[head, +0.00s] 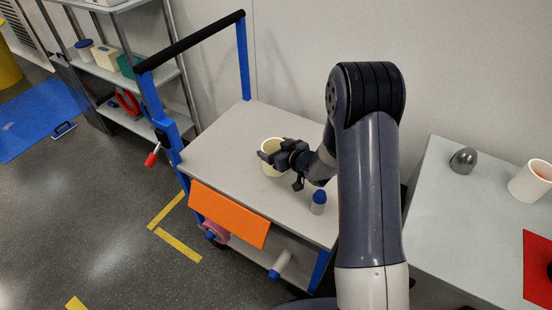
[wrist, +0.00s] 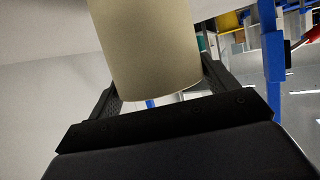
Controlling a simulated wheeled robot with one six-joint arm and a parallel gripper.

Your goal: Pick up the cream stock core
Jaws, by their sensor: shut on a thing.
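The cream stock core (head: 268,168) is a short pale cylinder at the middle of the grey cart top, partly hidden behind my gripper (head: 270,156) in the head view. In the wrist view the core (wrist: 148,50) fills the upper middle, between the two dark fingers of my gripper (wrist: 160,88). The fingers are shut on it from both sides. I cannot tell whether its base touches the cart top.
The cart top (head: 225,135) is mostly bare around the core. A blue-capped bottle (head: 318,203) stands near the front right. A blue frame with a black handle (head: 195,42) rises at the left. A table (head: 440,215) with a white cup (head: 531,181) is at the right.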

